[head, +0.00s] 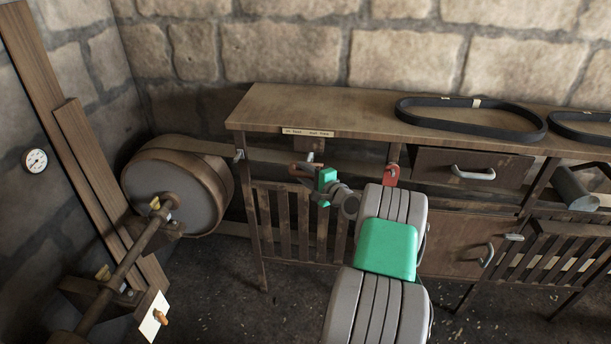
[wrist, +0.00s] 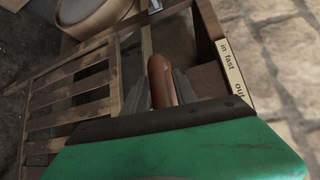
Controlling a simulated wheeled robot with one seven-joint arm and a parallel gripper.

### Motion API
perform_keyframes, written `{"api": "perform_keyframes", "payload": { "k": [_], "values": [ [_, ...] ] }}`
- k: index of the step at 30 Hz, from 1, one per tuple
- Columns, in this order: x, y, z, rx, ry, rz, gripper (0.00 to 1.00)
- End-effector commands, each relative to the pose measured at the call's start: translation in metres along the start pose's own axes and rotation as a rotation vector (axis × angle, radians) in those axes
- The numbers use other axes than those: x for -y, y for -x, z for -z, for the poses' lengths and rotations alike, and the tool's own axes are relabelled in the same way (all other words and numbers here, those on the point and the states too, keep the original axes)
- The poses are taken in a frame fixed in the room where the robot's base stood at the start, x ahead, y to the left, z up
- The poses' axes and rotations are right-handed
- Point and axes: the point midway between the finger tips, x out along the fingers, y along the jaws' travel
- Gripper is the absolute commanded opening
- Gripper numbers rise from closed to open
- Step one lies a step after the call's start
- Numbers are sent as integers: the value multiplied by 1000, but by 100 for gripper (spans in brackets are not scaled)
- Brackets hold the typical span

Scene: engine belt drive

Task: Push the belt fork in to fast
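The belt fork's brown, rounded handle (wrist: 162,80) stands between the two grey fingers of my gripper (wrist: 163,88) in the wrist view. Both fingers lie close against its sides and seem shut on it. In the head view my gripper (head: 308,170) is at the front of the bench, below the label strip (head: 308,132). The handle is small there and partly hidden by my gripper. The rest of the fork is hard to make out.
A large drum pulley (head: 172,188) with a flat belt (head: 195,146) stands left of the bench (head: 365,115). Dark belt loops (head: 470,115) lie on top. A red tag (head: 391,174) hangs right of my gripper. A slatted guard (head: 295,222) is below.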

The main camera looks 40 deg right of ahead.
Motion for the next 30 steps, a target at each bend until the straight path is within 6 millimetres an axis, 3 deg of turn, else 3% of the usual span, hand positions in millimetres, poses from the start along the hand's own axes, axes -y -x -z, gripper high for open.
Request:
{"api": "perform_keyframes", "payload": {
  "k": [11, 21, 25, 30],
  "values": [
    [-1, 3, 0, 1, -2, -1, 42],
    [-2, 65, 2, -3, -2, -1, 42],
    [-1, 78, 1, -1, -2, -1, 42],
    [-1, 79, 0, 1, -1, -1, 42]
  ]
}}
